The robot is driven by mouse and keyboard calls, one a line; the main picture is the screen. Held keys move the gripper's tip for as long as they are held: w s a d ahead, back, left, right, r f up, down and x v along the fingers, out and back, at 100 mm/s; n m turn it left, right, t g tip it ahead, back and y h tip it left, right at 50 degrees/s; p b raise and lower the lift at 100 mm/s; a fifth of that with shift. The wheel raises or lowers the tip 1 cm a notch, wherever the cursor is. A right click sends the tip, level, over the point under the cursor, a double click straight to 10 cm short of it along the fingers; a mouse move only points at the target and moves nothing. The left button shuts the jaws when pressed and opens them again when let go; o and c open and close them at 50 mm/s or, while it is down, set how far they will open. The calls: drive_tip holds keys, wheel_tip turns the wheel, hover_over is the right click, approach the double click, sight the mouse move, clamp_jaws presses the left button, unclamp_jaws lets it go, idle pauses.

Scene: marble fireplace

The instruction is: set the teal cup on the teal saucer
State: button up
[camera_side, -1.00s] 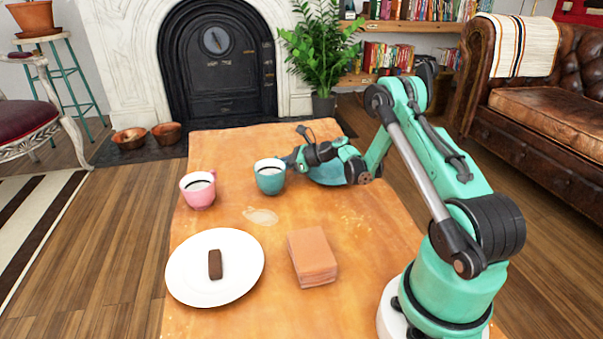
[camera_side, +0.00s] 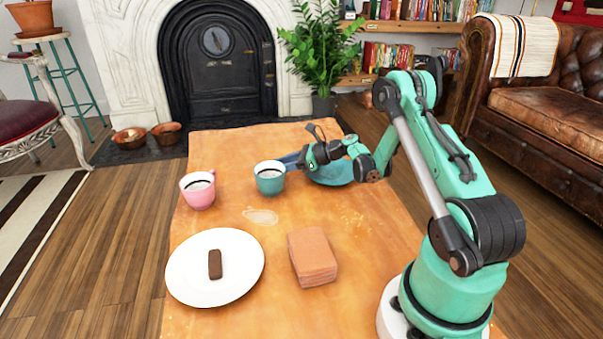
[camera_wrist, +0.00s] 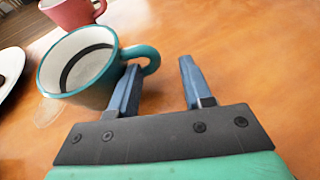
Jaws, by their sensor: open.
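The teal cup (camera_side: 270,182) stands upright on the table, with a dark band inside its pale interior. In the wrist view the cup (camera_wrist: 85,75) is at the left, its handle (camera_wrist: 148,57) pointing right. My gripper (camera_wrist: 158,68) is open, with the left finger beside the cup and handle and the right finger apart from them. Whether the left finger touches is unclear. In the side view my gripper (camera_side: 292,160) is just right of the cup. The teal-blue saucer (camera_side: 333,178) lies right of the cup, partly hidden under my gripper.
A pink cup (camera_side: 198,195) stands left of the teal cup. A white plate (camera_side: 232,285) with a brown bar (camera_side: 215,264) and a stack of orange-brown squares (camera_side: 313,256) are at the front. A pale spill (camera_side: 261,217) marks the table.

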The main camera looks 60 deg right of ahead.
wheel_tip(320, 180, up, 4)
hover_over(321, 177)
drive_tip(key=shift+a+f, duration=0.1)
drive_tip(key=shift+f, duration=0.05)
drive_tip(key=shift+w+a+r+n, duration=0.1)
drive_tip(key=shift+a+r+n, duration=0.15)
drive_tip(key=shift+n, duration=0.05)
drive_tip(key=w+a+r+n+g+h, duration=0.1)
drive_tip(key=a+r+n+g, duration=0.2)
drive_tip(key=a+n, duration=0.4)
drive_tip(key=w+a+r+n+g+h, duration=0.1)
drive_tip(key=a+r+n+g, duration=0.15)
drive_tip(key=a+n, duration=0.4)
drive_tip(key=s+a+r+n+h, duration=0.2)
drive_tip(key=s+a+n, duration=0.5)
drive_tip(key=n, duration=0.9)
drive_tip(key=a+h, duration=0.1)
drive_tip(key=a, duration=0.2)
drive_tip(key=shift+a+r, duration=0.3)
drive_tip(key=shift+r, duration=0.1)
drive_tip(key=shift+o, duration=1.3)
drive_tip(key=shift+s+a+n, duration=0.15)
drive_tip(key=shift+n, duration=0.4)
drive_tip(key=o, duration=0.4)
drive_tip(key=shift+c, duration=0.2)
